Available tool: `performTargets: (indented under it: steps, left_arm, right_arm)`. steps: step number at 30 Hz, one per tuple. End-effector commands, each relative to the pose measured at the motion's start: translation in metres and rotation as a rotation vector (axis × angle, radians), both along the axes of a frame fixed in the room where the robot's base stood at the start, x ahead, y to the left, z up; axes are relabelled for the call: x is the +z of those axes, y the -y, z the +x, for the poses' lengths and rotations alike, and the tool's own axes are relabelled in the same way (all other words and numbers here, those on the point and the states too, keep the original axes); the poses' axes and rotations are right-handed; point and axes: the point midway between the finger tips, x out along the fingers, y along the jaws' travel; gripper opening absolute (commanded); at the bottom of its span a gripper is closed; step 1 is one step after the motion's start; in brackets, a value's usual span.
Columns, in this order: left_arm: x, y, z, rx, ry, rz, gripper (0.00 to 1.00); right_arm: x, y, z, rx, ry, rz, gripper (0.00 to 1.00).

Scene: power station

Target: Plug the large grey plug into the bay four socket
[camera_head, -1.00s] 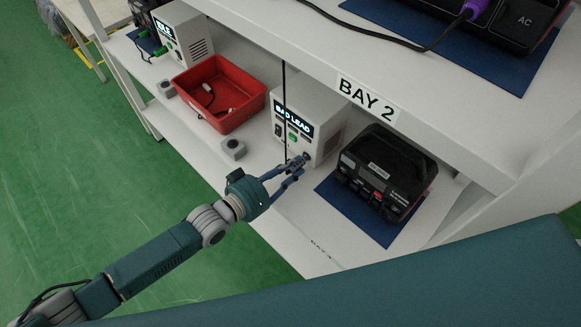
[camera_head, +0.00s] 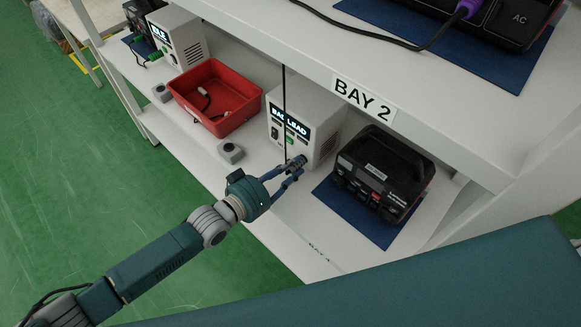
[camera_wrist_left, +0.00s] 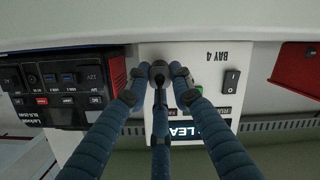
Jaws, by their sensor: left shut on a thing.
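The bay four unit (camera_head: 318,108) is a white box on the lower shelf, its lit display reading "BAD LEAD". In the left wrist view its front panel (camera_wrist_left: 210,52) appears upside down, marked BAY 4. My left gripper (camera_head: 292,168) is at the lower right of that front. In the wrist view my left gripper (camera_wrist_left: 158,82) has its fingers closed around a dark grey plug (camera_wrist_left: 158,72) against the panel. The fingers hide the socket, so I cannot tell how deep the plug sits. My right gripper is not in view.
A black power station (camera_head: 385,172) sits on a blue mat right of the unit. A red bin (camera_head: 215,95) with leads inside and a small grey block (camera_head: 231,152) are to the left. The upper shelf edge marked BAY 2 (camera_head: 362,99) overhangs. A thin black line hangs before the unit.

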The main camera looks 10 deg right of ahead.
Motion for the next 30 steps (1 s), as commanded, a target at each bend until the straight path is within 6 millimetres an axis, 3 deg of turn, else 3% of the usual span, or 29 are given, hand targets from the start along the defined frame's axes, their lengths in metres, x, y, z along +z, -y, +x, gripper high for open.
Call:
performTargets:
  steps: [5, 6, 9, 20, 30]
  left_arm:
    - [0.0, 0.002, 0.002, 0.0, 0.001, -0.001, 0.0]
    - [0.0, 0.002, 0.002, 0.0, 0.001, -0.001, 0.3]
    - [0.0, 0.002, 0.002, 0.0, 0.001, -0.001, 0.44]
    - [0.0, -0.003, -0.002, 0.001, -0.001, 0.001, 0.44]
    - [0.015, -0.057, -0.037, 0.002, -0.001, 0.003, 0.44]
  right_arm:
    - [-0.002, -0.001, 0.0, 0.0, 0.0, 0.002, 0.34]
    - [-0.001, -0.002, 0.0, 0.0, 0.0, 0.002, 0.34]
    - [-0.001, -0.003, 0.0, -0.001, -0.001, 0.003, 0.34]
    - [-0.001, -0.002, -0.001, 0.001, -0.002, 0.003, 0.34]
    - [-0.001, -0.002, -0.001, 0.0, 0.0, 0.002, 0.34]
